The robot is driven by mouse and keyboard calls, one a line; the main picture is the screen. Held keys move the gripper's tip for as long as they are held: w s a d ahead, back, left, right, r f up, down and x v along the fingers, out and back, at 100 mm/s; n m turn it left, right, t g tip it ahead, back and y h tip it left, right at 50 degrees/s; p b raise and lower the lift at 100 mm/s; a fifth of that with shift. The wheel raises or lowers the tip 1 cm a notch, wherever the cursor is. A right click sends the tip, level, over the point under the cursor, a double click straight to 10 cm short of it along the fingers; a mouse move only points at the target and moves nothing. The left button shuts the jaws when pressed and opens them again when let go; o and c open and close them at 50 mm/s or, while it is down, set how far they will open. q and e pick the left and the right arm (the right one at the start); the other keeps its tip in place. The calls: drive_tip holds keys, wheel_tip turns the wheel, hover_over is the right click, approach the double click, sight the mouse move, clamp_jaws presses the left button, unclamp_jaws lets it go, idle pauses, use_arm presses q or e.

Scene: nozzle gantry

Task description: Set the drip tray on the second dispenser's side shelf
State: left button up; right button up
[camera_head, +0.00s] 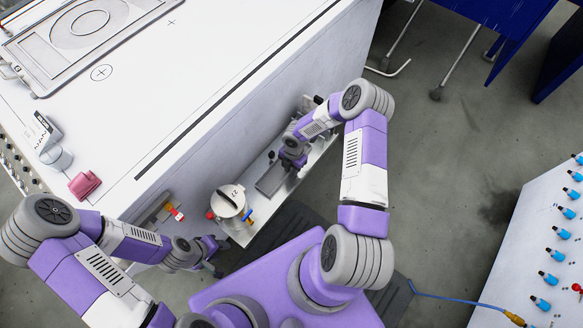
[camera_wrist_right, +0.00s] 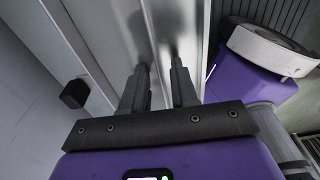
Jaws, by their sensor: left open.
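A narrow metallic side shelf (camera_head: 243,236) runs along the side of the white machine in the head view. A flat grey rectangular piece (camera_head: 271,181) shows on it; I cannot tell for sure that it is the drip tray. My right gripper (camera_head: 291,164) is over the shelf's far part, close to this piece. In the right wrist view its fingers (camera_wrist_right: 159,88) stand apart over shiny metal, with nothing clearly held. My left gripper (camera_head: 213,262) is open and empty, low beside the machine, left of the shelf's near end.
A white lidded pot (camera_head: 230,202) stands on the shelf's near part. A red-tipped fitting (camera_head: 174,211) sticks out of the machine's side. A panel with blue fittings (camera_head: 520,255) stands right.

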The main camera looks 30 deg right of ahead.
drive_tip(key=shift+r, duration=0.15)
wheel_tip(320, 180, up, 11)
drive_tip(key=d+p, duration=0.1)
drive_tip(key=p, duration=0.3)
drive_tip(key=s+a+m+y, duration=0.2)
drive_tip(key=s+a+m, duration=0.25)
drive_tip(key=a, duration=0.25)
drive_tip(key=s+a+m+y, duration=0.2)
drive_tip(key=s+a+m, duration=0.1)
drive_tip(key=a+m, duration=0.3)
drive_tip(key=s+a+f+m+t+h, duration=0.1)
drive_tip(key=s+a+m, duration=0.3)
drive_tip(key=s+m, duration=0.4)
drive_tip(key=m, duration=0.6)
drive_tip(key=shift+s+f+m, duration=0.2)
drive_tip(key=shift+f+m, duration=0.15)
drive_tip(key=shift+f, duration=0.05)
drive_tip(key=shift+r, duration=0.1)
